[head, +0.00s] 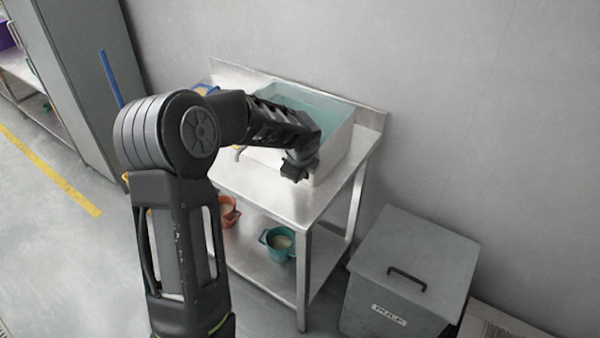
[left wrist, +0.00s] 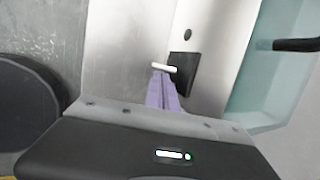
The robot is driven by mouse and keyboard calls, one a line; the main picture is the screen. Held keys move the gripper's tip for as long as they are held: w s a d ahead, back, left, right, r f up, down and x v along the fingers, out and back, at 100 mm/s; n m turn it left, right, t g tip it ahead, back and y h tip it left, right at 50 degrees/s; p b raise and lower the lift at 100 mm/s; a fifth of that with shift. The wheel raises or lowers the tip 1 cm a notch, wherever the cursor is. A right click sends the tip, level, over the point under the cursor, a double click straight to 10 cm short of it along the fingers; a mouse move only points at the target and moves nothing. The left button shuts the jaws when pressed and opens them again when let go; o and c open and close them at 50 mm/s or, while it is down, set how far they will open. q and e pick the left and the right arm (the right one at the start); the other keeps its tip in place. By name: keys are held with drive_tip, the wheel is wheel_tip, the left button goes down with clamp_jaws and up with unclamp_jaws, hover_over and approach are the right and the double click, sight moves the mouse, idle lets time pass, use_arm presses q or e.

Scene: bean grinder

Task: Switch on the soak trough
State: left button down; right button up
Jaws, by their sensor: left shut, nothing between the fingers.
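The soak trough (head: 334,152) is a pale box of teal water on the steel table (head: 285,200). My left gripper (head: 295,172) is at its front wall. In the left wrist view my left gripper's purple fingers (left wrist: 161,92) are shut and empty, with their tips at a white switch lever (left wrist: 164,68). The lever stands out by a black switch plate (left wrist: 184,76) on the trough's front face. Whether the tips touch the lever, I cannot tell. A small dark round spot (left wrist: 187,35) is above the plate. The head view hides the switch. My right gripper is not in view.
A grey lidded bin (head: 412,265) labelled PULP stands right of the table. A teal pot (head: 277,245) and an orange pot (head: 228,212) are on the lower shelf. A grey wall is behind. Open floor with a yellow line (head: 50,172) is at the left.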

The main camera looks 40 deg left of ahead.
use_arm(q)
drive_tip(key=shift+r+p, duration=0.7)
drive_tip(key=shift+r, duration=0.1)
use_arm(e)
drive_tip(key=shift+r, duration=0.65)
